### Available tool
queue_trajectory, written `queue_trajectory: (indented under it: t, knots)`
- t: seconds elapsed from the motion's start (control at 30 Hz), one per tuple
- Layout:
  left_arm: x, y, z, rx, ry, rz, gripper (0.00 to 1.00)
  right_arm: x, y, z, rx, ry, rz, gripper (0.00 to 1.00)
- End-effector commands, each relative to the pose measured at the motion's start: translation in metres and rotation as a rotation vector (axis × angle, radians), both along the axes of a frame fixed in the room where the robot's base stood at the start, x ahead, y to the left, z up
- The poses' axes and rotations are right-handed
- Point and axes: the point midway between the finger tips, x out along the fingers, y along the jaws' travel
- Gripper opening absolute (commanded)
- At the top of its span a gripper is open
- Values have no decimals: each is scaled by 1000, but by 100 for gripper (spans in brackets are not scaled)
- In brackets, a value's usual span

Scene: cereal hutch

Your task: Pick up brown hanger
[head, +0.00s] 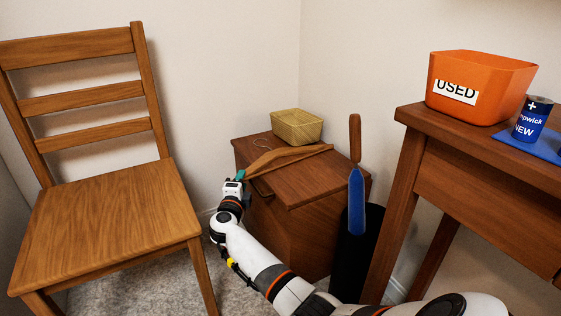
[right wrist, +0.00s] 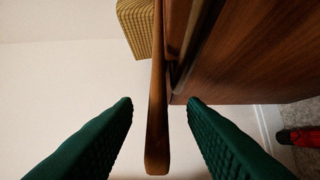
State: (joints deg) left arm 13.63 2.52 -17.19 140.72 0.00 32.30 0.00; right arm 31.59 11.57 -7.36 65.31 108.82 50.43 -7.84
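The brown hanger (head: 268,158) lies on top of the brown wooden cabinet (head: 300,184), its thin wire hook towards the wall and one end at the cabinet's front left edge. My right gripper (head: 240,176) is at that end. In the right wrist view the hanger (right wrist: 157,120) runs lengthwise between the two green fingers of my right gripper (right wrist: 159,101). The fingers are apart, with a gap visible on both sides of the hanger. My left gripper is not in view.
A yellow woven basket (head: 297,126) stands behind the hanger on the cabinet. A wooden chair (head: 105,215) is at left. A black bin (head: 350,262) holding a blue item with a brown handle (head: 356,200) stands right. The wooden table (head: 470,180) bears an orange bin (head: 490,85) and a blue can (head: 532,120).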

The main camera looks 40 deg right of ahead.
Motion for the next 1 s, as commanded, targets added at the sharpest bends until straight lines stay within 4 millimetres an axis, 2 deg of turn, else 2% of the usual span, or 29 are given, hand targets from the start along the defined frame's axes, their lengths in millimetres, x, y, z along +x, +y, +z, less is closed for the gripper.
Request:
queue_trajectory:
  t: [0.1,0.13,0.3,0.37,1.0]
  knots:
    - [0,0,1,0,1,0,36,0,0,1,0,0,0,38]
    - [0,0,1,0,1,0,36,0,0,1,0,0,0,35]
    - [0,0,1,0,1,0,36,0,0,1,-1,-1,0,7]
    - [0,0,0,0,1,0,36,0,0,1,-1,-1,0,0]
    - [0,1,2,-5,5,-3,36,-1,3,3,-1,-1,1,0]
